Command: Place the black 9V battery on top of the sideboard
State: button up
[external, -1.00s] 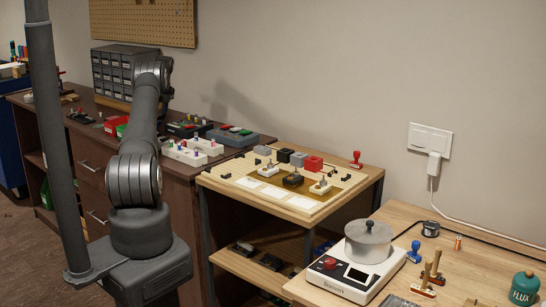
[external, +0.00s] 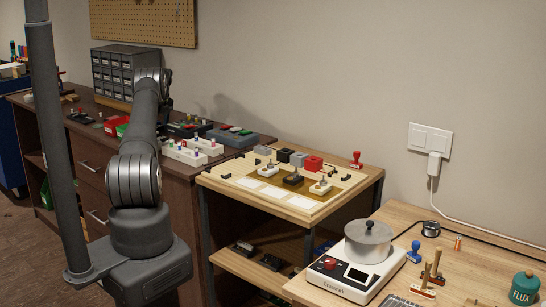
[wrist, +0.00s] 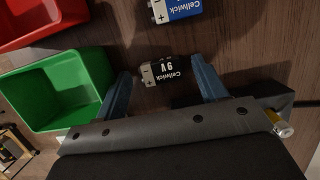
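In the wrist view the black 9V battery (wrist: 166,71) is between the tips of my gripper (wrist: 162,68), over a dark wood surface. The blue fingers stand apart. The right finger looks close to or touching the battery's end, and a small gap shows at its left, terminal end. I cannot tell whether the battery rests on the wood. The dark brown sideboard (external: 92,151) stands along the wall at left in the external view. My gripper and the battery are hidden behind my arm there.
A green bin (wrist: 62,90) and a red bin (wrist: 38,20) are left of my gripper. A blue 9V battery (wrist: 178,8) lies just beyond the black one. A drawer cabinet (external: 112,70) and several electronic parts crowd the sideboard. A light wood table (external: 330,195) adjoins it at right.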

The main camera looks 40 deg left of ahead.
jog(key=v, duration=1.2)
jog(key=shift+r, duration=0.15)
jog(key=x, duration=1.2)
jog(key=shift+r, duration=1.9)
